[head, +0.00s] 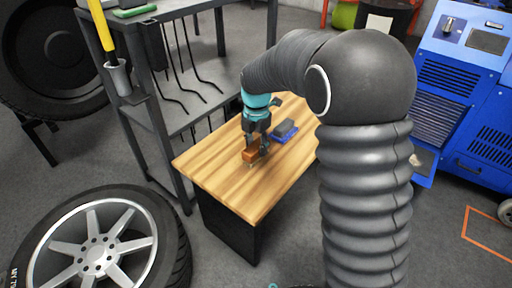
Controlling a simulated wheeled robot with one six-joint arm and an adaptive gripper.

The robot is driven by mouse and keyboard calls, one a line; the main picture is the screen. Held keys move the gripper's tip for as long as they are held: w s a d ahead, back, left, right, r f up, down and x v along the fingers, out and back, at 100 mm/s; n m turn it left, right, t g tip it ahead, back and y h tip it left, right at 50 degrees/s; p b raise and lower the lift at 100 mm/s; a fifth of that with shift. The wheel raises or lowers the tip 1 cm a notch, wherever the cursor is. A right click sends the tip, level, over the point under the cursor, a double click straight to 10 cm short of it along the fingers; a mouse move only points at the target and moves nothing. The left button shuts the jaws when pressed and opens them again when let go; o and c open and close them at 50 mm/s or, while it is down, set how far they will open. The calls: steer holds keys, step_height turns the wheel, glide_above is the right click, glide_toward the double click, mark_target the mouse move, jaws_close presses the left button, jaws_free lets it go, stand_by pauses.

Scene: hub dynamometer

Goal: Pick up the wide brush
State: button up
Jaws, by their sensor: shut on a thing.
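My gripper (256,140) is over the wooden table and shut on a small brown-orange block-shaped thing (251,155), which appears to be the wide brush. Its bristles cannot be made out at this size. The brush is at or just above the tabletop; I cannot tell whether it touches. The gripper partly hides its upper side.
The wooden table (210,175) has bare room at its near left end. A blue item with a grey block (285,130) lies right of the gripper. A grey shelf rack (213,88) stands behind left, a wheel (100,245) at front left, and a blue machine (455,90) at right.

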mark_target(257, 145)
step_height(257, 145, up, 4)
steer(key=shift+d+r+p, duration=0.15)
steer(key=shift+r+p, duration=0.05)
steer(key=shift+p, duration=0.3)
steer(key=s+d+r, duration=0.1)
steer(key=d+r, duration=0.2)
steer(key=d, duration=0.2)
steer(key=s+d+r+p, duration=0.1)
steer(key=d+r, duration=0.2)
steer(key=d, duration=0.3)
steer(key=shift+s+r, duration=0.2)
steer(key=shift+s, duration=0.05)
